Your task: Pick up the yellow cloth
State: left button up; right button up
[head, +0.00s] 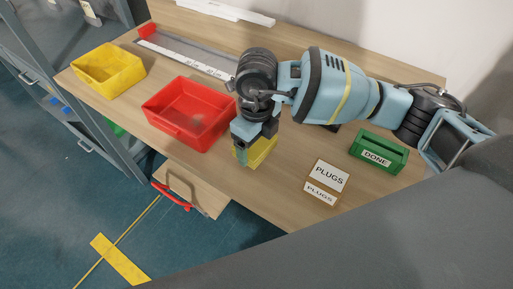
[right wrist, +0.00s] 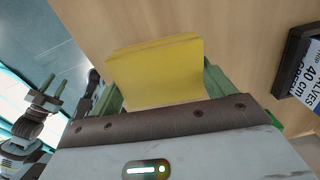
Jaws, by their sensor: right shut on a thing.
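The yellow cloth (head: 262,152) is a folded, flat-looking block at the front part of the wooden table, just under my right gripper (head: 250,149). In the right wrist view the cloth (right wrist: 156,70) stands out between the two green fingers of my right gripper (right wrist: 160,92), with its layered edge showing. The right gripper is shut on the cloth. I cannot tell whether the cloth still touches the table. My left gripper is not in view in the head view.
A red bin (head: 190,113) and a yellow bin (head: 108,70) stand left on the table (head: 285,190). A PLUGS box (head: 327,181) and a green DONE tray (head: 378,153) stand right.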

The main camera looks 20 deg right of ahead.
jog(key=s+a+r+b, duration=0.1)
jog(key=s+a, duration=0.8)
jog(key=a, duration=0.4)
jog(key=shift+r, duration=0.15)
jog(key=shift+a, duration=0.1)
